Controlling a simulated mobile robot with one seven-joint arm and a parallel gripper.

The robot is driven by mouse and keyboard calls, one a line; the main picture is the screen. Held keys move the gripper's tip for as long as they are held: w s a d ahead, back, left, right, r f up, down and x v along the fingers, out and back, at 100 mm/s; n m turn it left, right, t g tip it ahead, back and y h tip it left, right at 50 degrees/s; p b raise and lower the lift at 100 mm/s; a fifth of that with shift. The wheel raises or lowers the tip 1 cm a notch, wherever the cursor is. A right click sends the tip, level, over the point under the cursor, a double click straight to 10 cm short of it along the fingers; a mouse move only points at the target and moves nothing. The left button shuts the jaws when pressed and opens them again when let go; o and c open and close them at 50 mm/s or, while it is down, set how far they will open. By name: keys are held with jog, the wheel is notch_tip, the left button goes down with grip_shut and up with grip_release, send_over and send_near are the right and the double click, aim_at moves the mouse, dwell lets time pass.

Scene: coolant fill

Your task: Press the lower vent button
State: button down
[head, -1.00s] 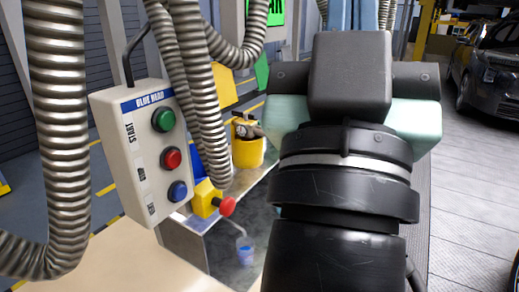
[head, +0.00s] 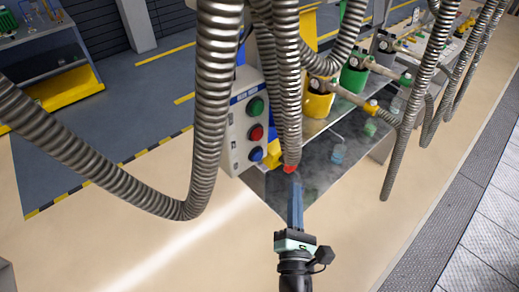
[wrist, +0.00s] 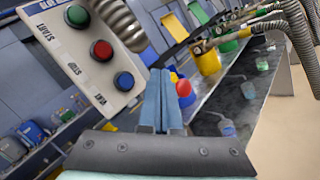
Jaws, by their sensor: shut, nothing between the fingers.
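A white control box (head: 240,135) carries three round buttons in a column: green on top, red in the middle, and the lower blue button (head: 256,154). In the wrist view the box is at upper left, tilted, with the blue button (wrist: 124,81) nearest my fingers. My gripper (head: 295,180) has long blue fingers, closed together and empty. Its tips are right of and a little below the blue button in the head view, apart from the box. In the wrist view the fingers (wrist: 160,80) point forward, right of the blue button.
Ribbed metal hoses (head: 212,110) hang in front of and beside the box. A red mushroom button (head: 290,169) sits close to my fingertips. Yellow and green containers (head: 318,102) stand on the metal bench behind. The beige floor at left front is clear.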

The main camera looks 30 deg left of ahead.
aim_at(257, 155)
jog(key=w+a+b, duration=0.3)
jog(key=a+b, duration=0.1)
jog(key=a, duration=0.4)
jog(key=shift+a+b, duration=0.15)
jog(key=shift+b, duration=0.25)
jog(key=shift+r, duration=0.1)
dwell(1.9)
jog(key=shift+w+a+b, duration=0.2)
jog(key=shift+a+b, duration=0.1)
jog(key=shift+a, duration=0.1)
jog(key=shift+w+a+b, duration=0.15)
jog(key=shift+a+b, duration=0.2)
jog(key=shift+a, duration=0.15)
dwell(0.6)
jog(key=shift+d, duration=0.1)
jog(key=shift+s+d+p, duration=0.35)
jog(key=shift+d+p, duration=0.2)
jog(key=shift+d, duration=0.25)
